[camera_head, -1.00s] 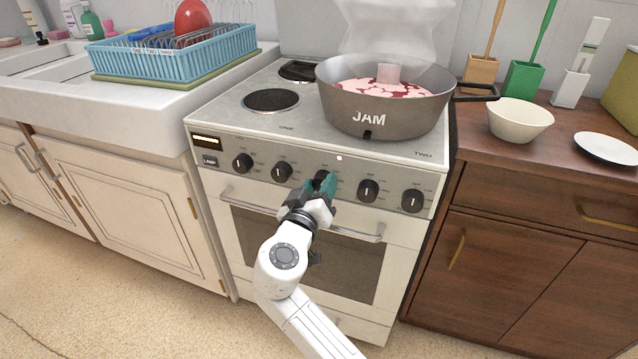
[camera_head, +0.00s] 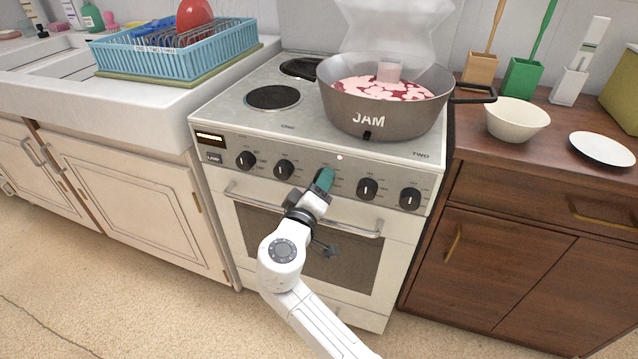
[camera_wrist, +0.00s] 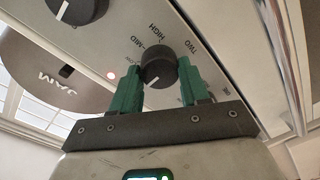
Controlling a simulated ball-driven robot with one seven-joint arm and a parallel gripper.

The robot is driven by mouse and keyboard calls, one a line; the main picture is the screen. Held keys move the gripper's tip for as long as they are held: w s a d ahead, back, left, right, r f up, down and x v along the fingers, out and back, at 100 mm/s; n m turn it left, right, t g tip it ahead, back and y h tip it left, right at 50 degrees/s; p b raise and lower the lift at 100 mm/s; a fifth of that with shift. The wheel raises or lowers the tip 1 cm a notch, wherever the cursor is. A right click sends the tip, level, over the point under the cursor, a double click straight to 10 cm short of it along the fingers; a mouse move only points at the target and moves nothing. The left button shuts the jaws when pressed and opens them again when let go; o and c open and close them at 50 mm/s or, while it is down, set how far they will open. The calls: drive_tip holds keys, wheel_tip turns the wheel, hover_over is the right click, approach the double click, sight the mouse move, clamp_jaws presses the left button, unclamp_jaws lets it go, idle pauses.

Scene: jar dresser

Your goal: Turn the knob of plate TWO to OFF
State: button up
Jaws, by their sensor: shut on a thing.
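The stove's front panel carries a row of dark knobs. My gripper (camera_head: 325,179) is at the middle knob, which its green fingers hide in the head view. In the wrist view my gripper (camera_wrist: 158,88) is shut on this knob (camera_wrist: 157,66), one finger on each side. The word TWO is printed beside the knob, with HIGH and MID around it. A short white pointer mark shows on the knob's face, slanting near its lower edge. I cannot read for sure which setting it points to; the OFF label is not legible.
A large pot marked JAM (camera_head: 375,110) with pink contents steams on the stove top (camera_head: 225,122). Other knobs sit close on both sides, such as one on the right (camera_head: 367,188). The oven handle (camera_head: 350,228) runs below. A wooden cabinet (camera_head: 500,215) stands to the right.

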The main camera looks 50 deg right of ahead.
drive_tip(key=o, duration=1)
drive_tip(key=shift+o, duration=0.2)
drive_tip(key=shift+a, duration=0.1)
drive_tip(key=v, duration=1)
drive_tip(key=shift+a+p, duration=0.3)
drive_tip(key=shift+a, duration=0.05)
drive_tip(key=shift+s, duration=0.1)
drive_tip(key=s+d+f+g+y, duration=0.2)
drive_tip(key=s+f+g+y, duration=0.2)
drive_tip(key=s+f+y, duration=0.9)
drive_tip(key=s+a+f+n+g+y, duration=0.2)
drive_tip(key=s+a+f+y, duration=0.1)
drive_tip(key=s+a+f, duration=0.55)
wheel_tip(320, 180, up, 19)
drive_tip(key=s+d+p, duration=0.1)
drive_tip(key=p, duration=1.6)
drive_tip(key=shift+d+f, duration=0.25)
drive_tip(key=shift+d, duration=0.05)
